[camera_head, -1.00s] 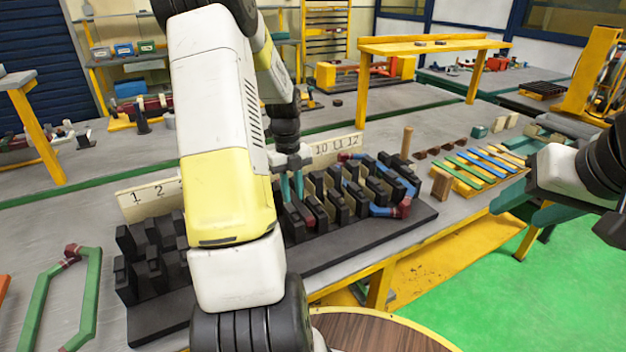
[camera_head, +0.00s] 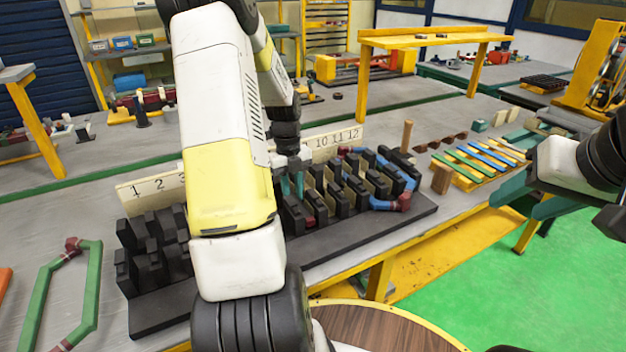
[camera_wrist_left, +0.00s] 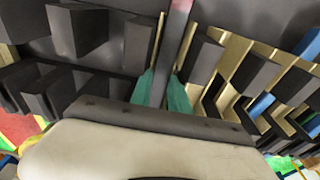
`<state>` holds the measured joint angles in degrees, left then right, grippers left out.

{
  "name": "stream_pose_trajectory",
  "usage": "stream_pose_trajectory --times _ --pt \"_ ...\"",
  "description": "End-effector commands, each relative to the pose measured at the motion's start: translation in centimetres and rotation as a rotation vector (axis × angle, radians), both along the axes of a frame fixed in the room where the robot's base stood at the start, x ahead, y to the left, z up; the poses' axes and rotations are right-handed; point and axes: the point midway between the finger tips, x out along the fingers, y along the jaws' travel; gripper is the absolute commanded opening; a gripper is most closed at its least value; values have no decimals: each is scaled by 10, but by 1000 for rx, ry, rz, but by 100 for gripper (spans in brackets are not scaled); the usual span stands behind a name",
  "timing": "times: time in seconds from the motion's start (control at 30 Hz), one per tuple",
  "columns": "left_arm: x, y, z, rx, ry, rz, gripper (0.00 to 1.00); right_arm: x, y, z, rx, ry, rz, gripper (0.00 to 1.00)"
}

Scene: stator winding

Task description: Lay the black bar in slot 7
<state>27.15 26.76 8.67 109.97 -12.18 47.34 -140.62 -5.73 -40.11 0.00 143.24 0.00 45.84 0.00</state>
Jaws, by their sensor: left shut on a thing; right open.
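The black slotted stator block (camera_head: 345,235) lies along the bench, with number plates behind it. Plates 1, 2, 3 and 10, 11, 12 show; my left arm hides the middle numbers, including 7. My left gripper (camera_head: 292,184) points down over the middle of the block. In the left wrist view, its teal fingers (camera_wrist_left: 163,92) are shut on a thin dark bar (camera_wrist_left: 174,50), which seems to be the black bar. The bar runs between block teeth, with a reddish piece at its far end; its depth is unclear. My right gripper (camera_head: 522,200) is open and empty at the right.
Blue coils with red ends (camera_head: 390,203) sit in the right slots. A green coil (camera_head: 90,290) lies at the left. A yellow rack (camera_head: 460,180) of coloured strips and a wooden block (camera_head: 441,179) stand right of the block. A yellow stand (camera_head: 425,42) is behind.

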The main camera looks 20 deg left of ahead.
Motion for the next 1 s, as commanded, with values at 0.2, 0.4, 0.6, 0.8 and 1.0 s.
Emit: stream_pose_trajectory --times 0.2,0.4,0.6,0.8,1.0 --pt "0 0 0 0 0 0 0 0 0 0 0 0 0 52" --pt "0 0 0 0 0 0 0 0 0 0 0 0 0 52" --pt "0 0 0 0 0 0 0 0 0 0 0 0 0 52" --pt "0 0 -3 0 0 0 0 0 0 0 0 0 0 52" --pt "0 0 -3 0 0 0 48 0 0 0 0 0 0 52"
